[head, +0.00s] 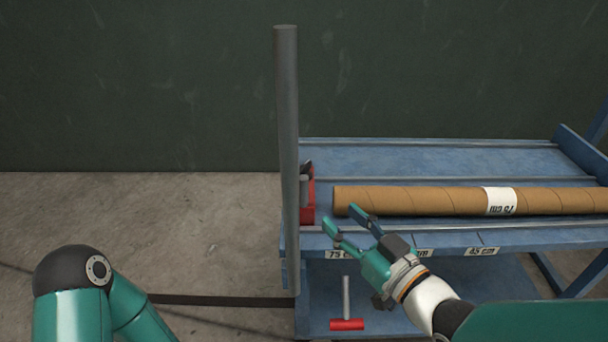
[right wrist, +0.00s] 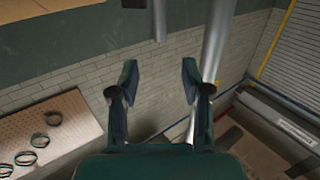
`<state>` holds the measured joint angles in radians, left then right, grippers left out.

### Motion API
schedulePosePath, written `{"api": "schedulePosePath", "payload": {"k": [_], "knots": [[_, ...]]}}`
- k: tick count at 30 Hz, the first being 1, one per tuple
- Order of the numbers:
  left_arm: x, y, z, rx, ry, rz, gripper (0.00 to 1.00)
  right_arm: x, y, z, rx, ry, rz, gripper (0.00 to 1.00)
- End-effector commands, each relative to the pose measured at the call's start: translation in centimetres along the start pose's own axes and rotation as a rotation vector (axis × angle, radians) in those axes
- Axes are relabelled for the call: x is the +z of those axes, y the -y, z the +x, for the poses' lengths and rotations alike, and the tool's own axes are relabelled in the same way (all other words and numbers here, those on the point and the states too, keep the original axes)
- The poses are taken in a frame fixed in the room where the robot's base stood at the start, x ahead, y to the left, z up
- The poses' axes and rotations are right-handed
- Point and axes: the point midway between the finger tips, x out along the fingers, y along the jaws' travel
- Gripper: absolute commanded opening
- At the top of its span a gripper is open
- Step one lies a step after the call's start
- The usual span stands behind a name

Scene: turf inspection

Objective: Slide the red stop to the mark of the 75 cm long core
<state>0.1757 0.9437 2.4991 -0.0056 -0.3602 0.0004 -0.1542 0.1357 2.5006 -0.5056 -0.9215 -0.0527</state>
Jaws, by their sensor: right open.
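The red stop (head: 308,200) stands at the left end of the blue rack (head: 400,155), partly hidden behind a grey post. The brown cardboard core (head: 420,201) lies on the rack to the right of the stop, with a gap between them. Its white label (head: 500,201) reads 75 cm upside down. On the front edge, a mark label starting with 75 (head: 338,254) is partly covered by my right gripper. My right gripper (head: 340,217) is open and empty in front of the core's left end, right of the stop. It also shows open in the right wrist view (right wrist: 159,84).
The upright grey post (head: 287,120) rises at the rack's left corner. Other mark labels sit further right on the front edge, one at the right (head: 482,251). A red-ended T-shaped tool (head: 347,324) is on the lower shelf. My left arm shows at lower left, over open floor.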

Motion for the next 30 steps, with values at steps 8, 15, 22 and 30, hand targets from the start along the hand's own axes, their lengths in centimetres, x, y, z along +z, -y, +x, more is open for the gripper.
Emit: {"api": "schedulePosePath", "payload": {"k": [8, 15, 22, 30], "knots": [[0.1, 0.4, 1.1, 0.0, 0.003, -0.001, 0.4, 0.3, 0.1, 6.4, -0.003, -0.003, -0.002, 0.47], [0.1, 0.5, 1.4, 0.0, 0.003, -0.001, 0.4, 0.3, 0.1, 10.8, -0.002, -0.002, -0.001, 0.47], [0.1, 0.6, 1.6, 0.0, 0.003, -0.001, 0.4, 0.1, 0.1, 12.8, -0.001, -0.002, -0.001, 0.47], [0.1, 0.6, 1.6, 0.0, 0.003, -0.001, 0.4, 0.1, 0.1, 13.0, -0.001, -0.002, 0.0, 0.47]]}}
